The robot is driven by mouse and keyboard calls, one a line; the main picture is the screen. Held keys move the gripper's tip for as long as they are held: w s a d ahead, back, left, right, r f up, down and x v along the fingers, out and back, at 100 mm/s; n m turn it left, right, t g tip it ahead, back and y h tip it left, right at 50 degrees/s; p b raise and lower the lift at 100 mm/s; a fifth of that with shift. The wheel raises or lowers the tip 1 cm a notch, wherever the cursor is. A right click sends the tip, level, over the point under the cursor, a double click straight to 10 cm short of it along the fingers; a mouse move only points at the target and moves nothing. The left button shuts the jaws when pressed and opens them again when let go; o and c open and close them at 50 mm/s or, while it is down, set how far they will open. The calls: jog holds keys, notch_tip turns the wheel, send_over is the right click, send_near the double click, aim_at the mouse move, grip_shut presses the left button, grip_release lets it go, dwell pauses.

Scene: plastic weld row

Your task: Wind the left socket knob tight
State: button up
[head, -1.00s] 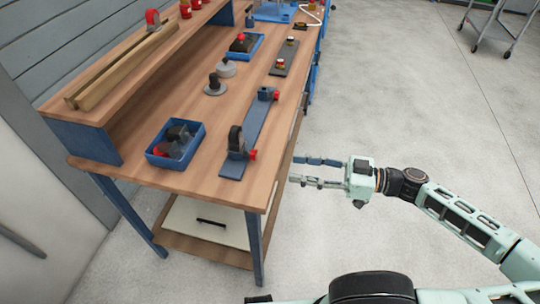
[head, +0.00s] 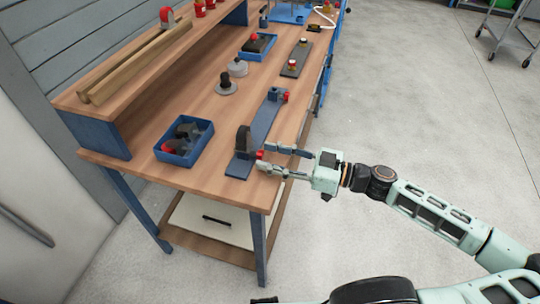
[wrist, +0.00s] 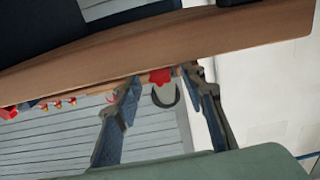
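A blue-grey fixture plate (head: 262,125) lies along the table's right edge. Its nearer, left-hand socket has a dark upright ring (head: 244,139) and a red knob (head: 260,154) facing right. The farther socket (head: 273,94) has a smaller red knob (head: 286,97). My gripper (head: 263,158) is open at the nearer knob, with one finger on each side of it in the picture. In the wrist view, the red knob (wrist: 160,76) shows between the two spread fingers (wrist: 165,110), with gaps on both sides. I cannot tell whether the fingertips reach around it.
The wooden table edge (wrist: 150,52) runs close by the fingers. A blue bin (head: 180,158) with dark parts sits left of the plate. A grey flanged piece (head: 226,87) and another plate (head: 296,62) stand farther back.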

jog(key=shift+a, duration=0.2)
grip_shut()
dwell(0.4)
jog(key=m+p, duration=0.1)
jog(key=m, duration=0.2)
jog(key=shift+m, duration=0.3)
jog(key=shift+w+d+m+p, duration=0.1)
jog(key=shift+m+p, duration=0.65)
jog(key=shift+m, duration=1.25)
jog(key=shift+f, duration=0.1)
